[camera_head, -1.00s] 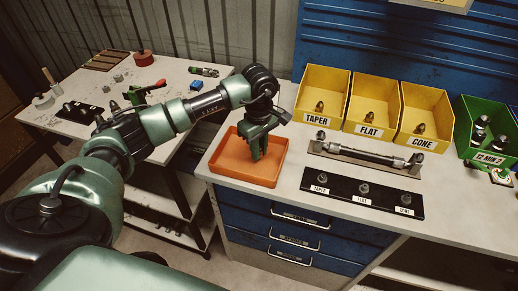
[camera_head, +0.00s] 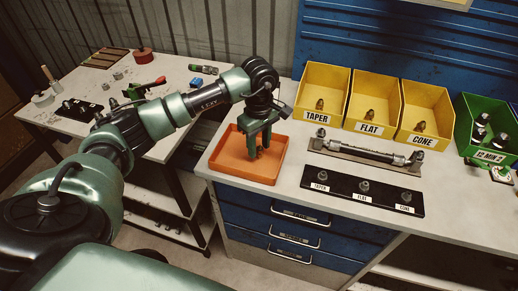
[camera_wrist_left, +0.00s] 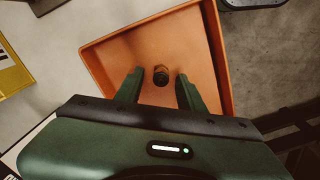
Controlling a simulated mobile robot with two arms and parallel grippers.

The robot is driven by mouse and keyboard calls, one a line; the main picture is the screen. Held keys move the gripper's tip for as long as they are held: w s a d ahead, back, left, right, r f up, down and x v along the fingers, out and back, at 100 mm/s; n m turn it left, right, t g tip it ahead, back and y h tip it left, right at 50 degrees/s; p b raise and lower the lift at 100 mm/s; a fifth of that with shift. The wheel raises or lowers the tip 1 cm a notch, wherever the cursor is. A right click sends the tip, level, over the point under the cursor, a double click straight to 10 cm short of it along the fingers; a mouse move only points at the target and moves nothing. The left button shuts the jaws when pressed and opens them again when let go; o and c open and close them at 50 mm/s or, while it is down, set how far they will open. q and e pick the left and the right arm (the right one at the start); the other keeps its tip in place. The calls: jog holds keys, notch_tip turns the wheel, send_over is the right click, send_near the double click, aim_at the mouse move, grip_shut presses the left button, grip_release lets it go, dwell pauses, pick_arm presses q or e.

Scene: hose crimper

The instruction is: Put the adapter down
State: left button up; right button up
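The adapter (camera_wrist_left: 161,75) is a small dark brass-coloured fitting in the orange tray (camera_head: 228,164). In the left wrist view it stands between the fingertips, with a gap on both sides. My left gripper (camera_head: 259,147) is open over the tray, its fingers pointing down. It also shows in the left wrist view (camera_wrist_left: 158,85). In the head view the adapter (camera_head: 260,153) shows small between the fingers. My right gripper is in neither view.
Yellow bins marked TAPER (camera_head: 322,82), FLAT (camera_head: 374,93) and CONE (camera_head: 425,105) stand behind a hose on a stand (camera_head: 366,151). A black labelled rack (camera_head: 340,193) with fittings lies in front. A green bin (camera_head: 486,140) is at the right.

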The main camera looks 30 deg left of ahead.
pick_arm(q)
notch_tip(320, 180, up, 10)
jog(key=b, duration=0.2)
jog(key=shift+r, duration=0.2)
dwell(0.4)
